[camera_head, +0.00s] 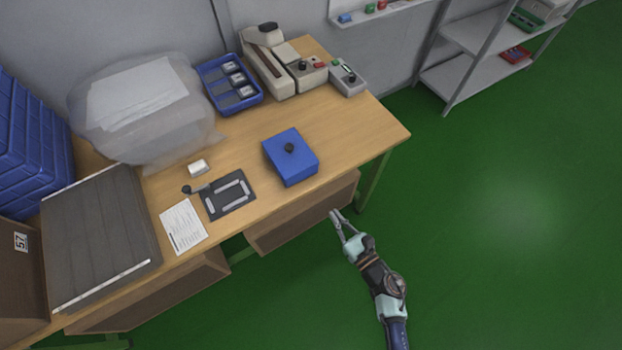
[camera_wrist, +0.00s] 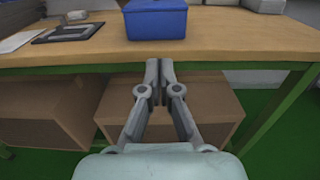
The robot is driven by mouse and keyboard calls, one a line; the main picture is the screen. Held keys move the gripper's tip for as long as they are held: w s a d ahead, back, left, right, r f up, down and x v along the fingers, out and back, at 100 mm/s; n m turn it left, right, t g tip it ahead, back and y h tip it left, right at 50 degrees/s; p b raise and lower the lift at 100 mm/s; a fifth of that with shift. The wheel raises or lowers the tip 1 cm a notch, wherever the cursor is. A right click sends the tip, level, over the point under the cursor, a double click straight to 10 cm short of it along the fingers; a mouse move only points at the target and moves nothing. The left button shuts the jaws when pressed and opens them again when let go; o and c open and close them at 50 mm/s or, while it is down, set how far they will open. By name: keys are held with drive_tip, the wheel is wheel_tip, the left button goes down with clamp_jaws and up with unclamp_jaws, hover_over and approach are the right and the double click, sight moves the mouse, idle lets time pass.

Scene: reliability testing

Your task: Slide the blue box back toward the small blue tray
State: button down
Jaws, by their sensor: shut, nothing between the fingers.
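The blue box (camera_head: 290,160) sits on the wooden table near its front edge, with a small dark knob on its top. It also shows in the wrist view (camera_wrist: 156,20), above and beyond my fingertips. The small blue tray (camera_head: 229,84) stands at the back of the table, behind and left of the box, with several light and dark items in it. My gripper (camera_head: 334,214) is in front of the table, off its front edge, apart from the box. In the wrist view my gripper (camera_wrist: 159,66) has its fingertips together with nothing between them, below the tabletop edge.
A device with a control box (camera_head: 306,72) and a grey button box (camera_head: 347,78) stand right of the tray. A plastic-wrapped bundle (camera_head: 140,105) is left. A dark pad (camera_head: 227,195) and paper sheet (camera_head: 183,227) lie left of the box. Tabletop between box and tray is clear.

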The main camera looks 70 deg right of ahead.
sight(306, 174)
drive_tip(key=b+x, duration=0.1)
drive_tip(key=x, duration=1.3)
drive_tip(key=shift+d+r+b, duration=0.1)
drive_tip(key=shift+d+b, duration=0.05)
drive_tip(key=shift+b, duration=0.2)
drive_tip(key=shift+d, duration=0.1)
